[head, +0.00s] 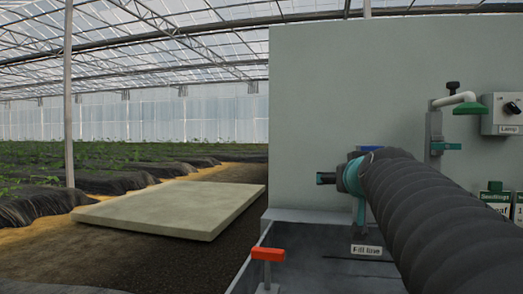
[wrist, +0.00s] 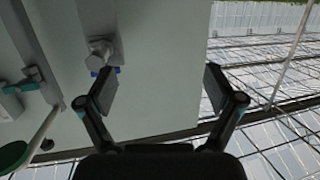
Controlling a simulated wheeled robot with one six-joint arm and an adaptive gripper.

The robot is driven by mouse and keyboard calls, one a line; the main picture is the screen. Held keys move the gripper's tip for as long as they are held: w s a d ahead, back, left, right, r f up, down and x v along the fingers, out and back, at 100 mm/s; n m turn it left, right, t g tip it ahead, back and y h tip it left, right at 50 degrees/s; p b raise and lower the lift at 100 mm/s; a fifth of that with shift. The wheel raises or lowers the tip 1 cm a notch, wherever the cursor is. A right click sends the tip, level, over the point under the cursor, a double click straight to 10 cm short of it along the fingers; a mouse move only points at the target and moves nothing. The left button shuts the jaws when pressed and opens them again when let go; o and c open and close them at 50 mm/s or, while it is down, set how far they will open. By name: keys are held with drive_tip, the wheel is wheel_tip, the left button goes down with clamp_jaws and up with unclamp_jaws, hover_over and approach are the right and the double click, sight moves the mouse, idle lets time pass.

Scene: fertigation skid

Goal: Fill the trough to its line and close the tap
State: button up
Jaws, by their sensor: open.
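The grey trough (head: 310,216) stands at the lower middle of the head view. Its inner wall bears a "Fill line" label (head: 366,250) beside a dark line; I cannot make out a water level. A metal fitting with a blue part, seemingly the tap (wrist: 101,52), is on the pale panel in the wrist view. A blue piece (head: 370,149) shows behind my arm in the head view. My gripper (wrist: 160,86) is open and empty, its left finger near the fitting; whether they touch is unclear.
A red handle (head: 268,254) stands on a stem at the trough's left side. A pipe with a green head (head: 468,108), a lamp switch box (head: 502,114) and labelled containers (head: 496,198) are at the right. A pale slab (head: 175,209) lies on the ground left.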

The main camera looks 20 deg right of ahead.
drive_tip(key=d+r+m+h, duration=0.2)
drive_tip(key=d+r+h, duration=0.3)
drive_tip(key=d, duration=0.5)
drive_tip(key=shift+t+y, duration=0.3)
drive_tip(key=shift+y, duration=0.3)
drive_tip(key=p+x, duration=0.1)
drive_tip(key=x, duration=0.8)
drive_tip(key=r+p+x, duration=0.1)
drive_tip(key=x, duration=0.3)
drive_tip(key=shift+d+p, duration=0.25)
drive_tip(key=shift+p, duration=0.1)
drive_tip(key=c, duration=1.2)
